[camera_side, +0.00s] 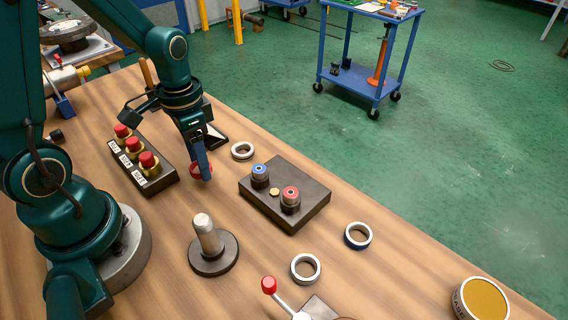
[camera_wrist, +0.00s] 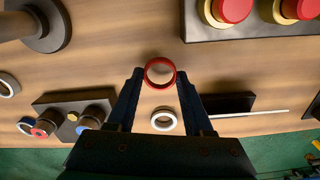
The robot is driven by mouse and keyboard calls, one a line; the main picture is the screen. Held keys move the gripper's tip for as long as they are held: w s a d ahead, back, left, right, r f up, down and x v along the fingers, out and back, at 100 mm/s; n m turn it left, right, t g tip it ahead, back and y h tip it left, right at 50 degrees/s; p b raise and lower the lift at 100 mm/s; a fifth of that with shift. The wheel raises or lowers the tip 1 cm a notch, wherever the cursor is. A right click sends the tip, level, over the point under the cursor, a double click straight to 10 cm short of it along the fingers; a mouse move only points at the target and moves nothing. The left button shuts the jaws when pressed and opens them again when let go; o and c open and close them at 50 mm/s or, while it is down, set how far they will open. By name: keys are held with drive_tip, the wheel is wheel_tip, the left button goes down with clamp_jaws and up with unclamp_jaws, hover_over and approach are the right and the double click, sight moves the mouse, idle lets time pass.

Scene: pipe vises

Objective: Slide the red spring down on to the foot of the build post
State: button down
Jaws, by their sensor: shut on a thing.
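The red spring (camera_side: 194,169) looks like a plain red ring. My gripper (camera_side: 204,176) is shut on it and holds it above the bench. In the wrist view the red spring (camera_wrist: 147,74) sits between the two fingertips (camera_wrist: 160,74), its open middle showing the wood beneath. The build post (camera_side: 206,234) is a pale upright peg on a round dark foot (camera_side: 214,264), to the front of my gripper in the side view and apart from it. In the wrist view the post (camera_wrist: 14,26) is at the upper left, partly cut off.
A dark block (camera_side: 313,207) with blue-topped and red-topped pieces stands to the right. Loose rings (camera_side: 305,282) lie around it. A box with red buttons (camera_side: 165,183) is left of my gripper. A red-knobbed lever (camera_side: 269,285) stands near the front. Bare wood lies between gripper and post.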

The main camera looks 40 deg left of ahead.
drive_tip(key=r, duration=0.2)
drive_tip(key=shift+s+a+r, duration=0.15)
drive_tip(key=shift+a+r, duration=0.15)
drive_tip(key=shift+r, duration=0.05)
drive_tip(key=s+a+r, duration=0.6)
drive_tip(key=s+a, duration=0.1)
drive_tip(key=a, duration=0.1)
wheel_tip(320, 180, up, 6)
drive_tip(key=m, duration=0.7)
hover_over(201, 219)
drive_tip(key=shift+f, duration=0.1)
drive_tip(key=shift+f, duration=2.8)
drive_tip(key=shift+f, duration=3.15)
